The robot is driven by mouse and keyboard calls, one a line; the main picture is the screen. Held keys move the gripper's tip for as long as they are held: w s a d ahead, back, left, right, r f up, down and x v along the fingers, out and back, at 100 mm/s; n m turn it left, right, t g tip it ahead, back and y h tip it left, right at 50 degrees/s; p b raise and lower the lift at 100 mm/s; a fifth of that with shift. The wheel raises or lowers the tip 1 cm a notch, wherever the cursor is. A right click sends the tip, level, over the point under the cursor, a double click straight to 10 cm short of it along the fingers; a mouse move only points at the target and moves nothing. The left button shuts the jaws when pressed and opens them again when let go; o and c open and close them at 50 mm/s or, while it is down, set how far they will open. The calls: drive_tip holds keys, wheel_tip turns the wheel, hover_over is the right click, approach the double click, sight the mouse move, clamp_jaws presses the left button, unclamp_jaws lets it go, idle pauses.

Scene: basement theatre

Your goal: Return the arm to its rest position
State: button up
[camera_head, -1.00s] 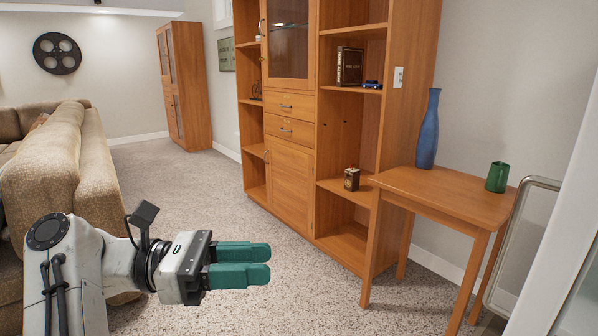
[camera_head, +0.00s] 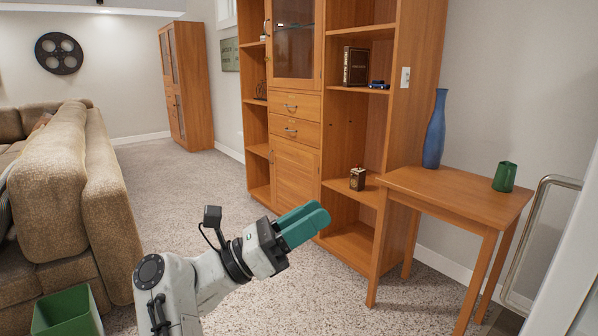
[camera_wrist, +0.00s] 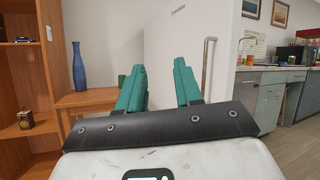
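My gripper (camera_head: 303,226) is at the lower middle of the head view, angled up and to the right, in front of the shelf unit. In the wrist view my gripper (camera_wrist: 158,85) shows its two green fingers apart, with nothing between them. My white arm reaches up from the bottom of the head view. The gripper touches nothing that I can see.
A wooden table (camera_head: 455,195) with a blue vase (camera_head: 435,135) and a green mug (camera_head: 504,177) stands at the right. The wooden shelf unit (camera_head: 296,172) is behind the gripper. A sofa (camera_head: 62,190) and a green bin (camera_head: 68,313) are at the left. Carpet (camera_head: 185,190) between is clear.

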drive_tip(key=w+d+n+t+y, duration=0.2)
drive_tip(key=w+d+n+t, duration=0.25)
drive_tip(key=n+t, duration=0.75)
drive_tip(key=w+d+f+n+t+y, duration=0.1)
drive_tip(key=d+f+n+y, duration=0.1)
drive_tip(key=f+n+y, duration=0.9)
drive_tip(key=d+f+n+t+y, duration=0.2)
drive_tip(key=f+n+y, duration=0.3)
drive_tip(key=n+y, duration=1.1)
drive_tip(key=s+d+f+n+g+h, duration=0.2)
drive_tip(key=s+d+f+n+g, duration=0.3)
drive_tip(key=s+f, duration=0.5)
drive_tip(key=s+d+f+n+g+h, duration=0.3)
drive_tip(key=s+d+f+g, duration=0.5)
drive_tip(key=f, duration=0.5)
drive_tip(key=s+d+f+g+h, duration=0.1)
drive_tip(key=s+g, duration=0.1)
drive_tip(key=s, duration=0.6)
drive_tip(key=s+d+f+n+g, duration=0.1)
drive_tip(key=s+d+f+g, duration=0.15)
drive_tip(key=s, duration=0.55)
drive_tip(key=s+d+f+g+h, duration=0.1)
drive_tip(key=s+g, duration=0.2)
drive_tip(key=s, duration=0.5)
wheel_tip(320, 180, up, 26)
drive_tip(key=p, duration=2.5)
drive_tip(key=shift+s+f, duration=0.15)
drive_tip(key=shift+s, duration=0.2)
